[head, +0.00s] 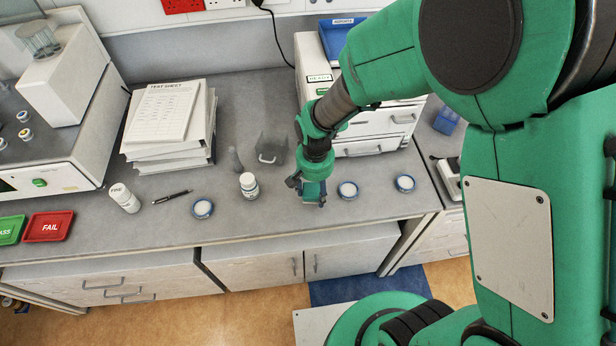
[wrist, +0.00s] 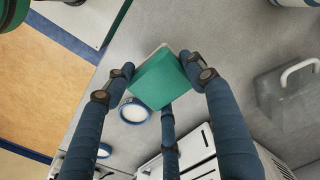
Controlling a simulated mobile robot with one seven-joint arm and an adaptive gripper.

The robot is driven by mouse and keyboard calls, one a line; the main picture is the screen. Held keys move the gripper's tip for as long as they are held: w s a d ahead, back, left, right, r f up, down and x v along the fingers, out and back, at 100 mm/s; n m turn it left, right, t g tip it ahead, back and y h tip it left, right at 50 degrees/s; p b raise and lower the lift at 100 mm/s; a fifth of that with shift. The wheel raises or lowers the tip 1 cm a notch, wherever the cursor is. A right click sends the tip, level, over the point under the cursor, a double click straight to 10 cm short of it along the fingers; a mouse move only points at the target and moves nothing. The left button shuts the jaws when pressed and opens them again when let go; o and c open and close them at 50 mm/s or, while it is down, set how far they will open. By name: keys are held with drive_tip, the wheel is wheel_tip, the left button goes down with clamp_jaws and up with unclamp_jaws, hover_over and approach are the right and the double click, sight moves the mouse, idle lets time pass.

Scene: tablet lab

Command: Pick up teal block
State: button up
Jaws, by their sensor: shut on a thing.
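The teal block (wrist: 163,82) is between the dark blue fingers of my gripper (wrist: 160,78) in the wrist view. The fingers press on its sides. In the head view the block (head: 312,192) shows under my gripper (head: 308,187), near the front part of the grey bench. A pale edge shows along one end of the block. I cannot tell whether the block touches the bench or is raised off it.
A white bottle (head: 249,186) stands left of my gripper, with a round dish (head: 203,208) further left. Round dishes (head: 347,190) (head: 405,183) lie to the right. The bench (head: 265,225) is bare in front.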

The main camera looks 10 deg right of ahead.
drive_tip(key=s, duration=0.2)
drive_tip(key=s+d, duration=0.1)
drive_tip(key=s, duration=0.4)
drive_tip(key=shift+s+d+r+p, duration=0.1)
drive_tip(key=shift+d+r+p, duration=0.2)
drive_tip(key=shift+r, duration=0.05)
